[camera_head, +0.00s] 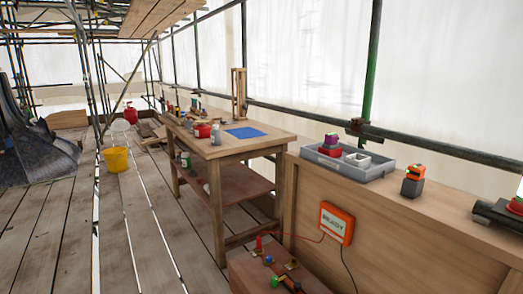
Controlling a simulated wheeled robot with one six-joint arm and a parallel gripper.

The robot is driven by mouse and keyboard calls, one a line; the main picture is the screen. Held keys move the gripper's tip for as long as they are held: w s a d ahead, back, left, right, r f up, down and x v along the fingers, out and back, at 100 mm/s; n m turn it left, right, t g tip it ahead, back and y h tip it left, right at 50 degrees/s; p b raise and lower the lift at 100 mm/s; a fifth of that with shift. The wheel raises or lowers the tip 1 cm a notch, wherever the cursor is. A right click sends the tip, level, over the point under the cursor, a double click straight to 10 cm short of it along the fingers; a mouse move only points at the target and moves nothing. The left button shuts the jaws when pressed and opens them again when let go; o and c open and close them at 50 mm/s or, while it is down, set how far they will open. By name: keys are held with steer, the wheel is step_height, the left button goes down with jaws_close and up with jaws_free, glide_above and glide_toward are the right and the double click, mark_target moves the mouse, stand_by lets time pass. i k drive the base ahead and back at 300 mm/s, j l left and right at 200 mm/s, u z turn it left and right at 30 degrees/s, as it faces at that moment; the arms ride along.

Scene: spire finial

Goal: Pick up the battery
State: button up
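I cannot tell for certain which thing is the battery. One candidate is a small block (412,184), dark grey below and orange above with a bit of green, standing upright on the wooden bench top (450,205) at the right. Its details are too small to identify. My gripper does not show in this view.
A grey tray (313,153) with a red and purple item and a white square piece stands left of the block. A dark item (495,214) lies at the right edge. An orange READY box (337,223) is on the bench front. A yellow bucket (116,159) stands on the planks.

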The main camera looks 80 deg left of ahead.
mark_target(331, 142)
steer(key=u, duration=1.8)
steer(key=i+j+z, duration=0.1)
steer(key=j, duration=0.25)
steer(key=i+j, duration=0.2)
steer(key=j, duration=0.15)
steer(key=i+j+z, duration=0.15)
steer(key=j, duration=0.2)
steer(key=i+j, duration=0.1)
steer(key=j, duration=0.25)
steer(key=i+j+z, duration=0.15)
steer(key=j, duration=0.2)
